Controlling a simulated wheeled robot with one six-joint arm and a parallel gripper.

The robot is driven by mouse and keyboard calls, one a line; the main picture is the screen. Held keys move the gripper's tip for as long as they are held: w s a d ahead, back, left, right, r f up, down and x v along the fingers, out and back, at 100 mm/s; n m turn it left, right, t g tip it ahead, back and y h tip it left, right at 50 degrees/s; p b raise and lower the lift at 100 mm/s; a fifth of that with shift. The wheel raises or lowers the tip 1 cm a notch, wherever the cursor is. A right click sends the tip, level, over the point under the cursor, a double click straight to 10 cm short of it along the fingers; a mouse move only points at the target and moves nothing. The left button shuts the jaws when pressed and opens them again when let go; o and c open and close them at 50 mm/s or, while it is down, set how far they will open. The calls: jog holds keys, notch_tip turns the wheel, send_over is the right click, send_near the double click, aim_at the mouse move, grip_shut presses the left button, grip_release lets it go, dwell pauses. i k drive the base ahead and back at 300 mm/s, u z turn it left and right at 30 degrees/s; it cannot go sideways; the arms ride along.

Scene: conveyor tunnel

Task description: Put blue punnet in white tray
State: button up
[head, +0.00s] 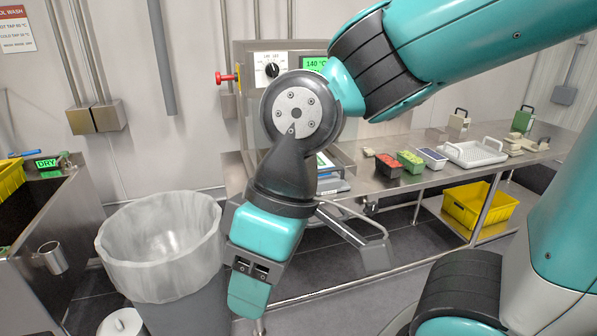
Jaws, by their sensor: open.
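The blue punnet (432,158) is a small pale box with dark blue contents. It stands on the steel counter at the right, just left of the white tray. The white tray (474,154) is shallow and slotted, with raised handles, and looks empty. My gripper (250,288) hangs low in the middle foreground, far to the left of the punnet and nearer to me. Its jaws are open, seen from the side, with nothing visible between them. Both punnet and tray are clear of my arm in the picture.
A red punnet (387,165) and a green punnet (410,161) stand left of the blue one. A yellow crate (480,203) sits on the lower shelf. A lined bin (160,245) stands left of my gripper. A steel machine (250,85) stands behind my arm.

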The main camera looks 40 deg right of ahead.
aim_at(466, 157)
jog(key=u, duration=0.05)
jog(key=i, duration=0.65)
jog(key=z, duration=0.7)
jog(key=i, duration=0.55)
jog(key=z, duration=0.65)
